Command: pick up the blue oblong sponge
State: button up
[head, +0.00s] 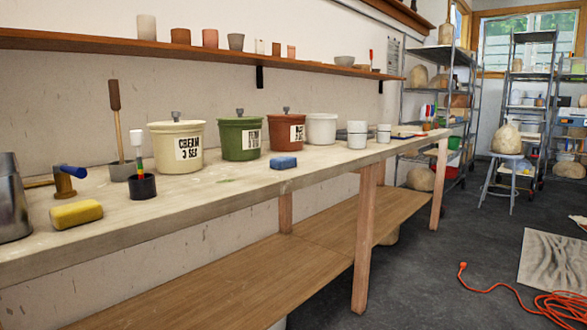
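The blue oblong sponge (283,162) lies flat on the wooden workbench (330,176), close to its front edge. It is in front of the green bucket (240,139) and the red-brown bucket (287,134), apart from both. Nothing covers it in the head view. A yellow sponge (76,213) of similar shape lies further left on the same bench. My gripper does not show in this view.
A cream bucket (177,147), a white bucket (321,129) and white cups (357,134) stand along the bench. A wall shelf (130,42) with pots runs above. An orange cord (553,303) lies on the floor at right. Dark floor in front of the bench is clear.

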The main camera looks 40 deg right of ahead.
aim_at(284, 163)
jog(key=z, duration=1)
